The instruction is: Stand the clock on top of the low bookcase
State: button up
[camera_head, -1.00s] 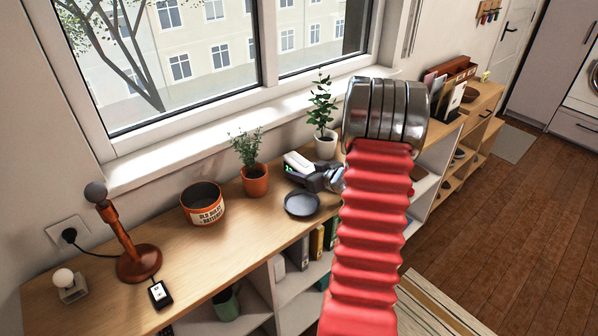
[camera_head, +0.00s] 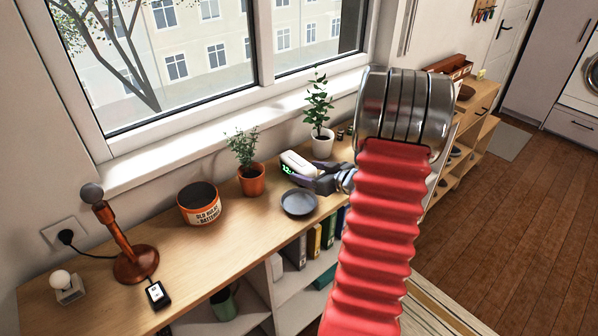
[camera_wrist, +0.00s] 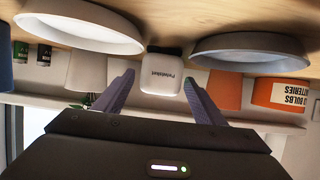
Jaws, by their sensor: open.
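The clock (camera_head: 298,162), a small white and dark block with green digits on its front, rests on the wooden top of the low bookcase (camera_head: 228,238), between the potted plants and a grey dish. In the wrist view the picture is inverted, and a white block with small lettering, likely the clock (camera_wrist: 162,73), sits against the wooden top. My gripper (camera_head: 318,183) is open at the clock's right side. In the wrist view its two fingers (camera_wrist: 158,86) are spread, with the block between and just beyond their tips. I cannot tell whether they touch it.
A grey dish (camera_head: 299,203) lies in front of the clock. A terracotta pot (camera_head: 251,181), a white pot (camera_head: 322,143) and a labelled tin (camera_head: 199,205) stand nearby. A lamp (camera_head: 130,255) stands at the left. The wood between the lamp and dish is mostly clear.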

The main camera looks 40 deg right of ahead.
jog(key=v, duration=0.6)
jog(key=shift+s, duration=0.1)
dwell(0.5)
jog(key=shift+a, duration=0.1)
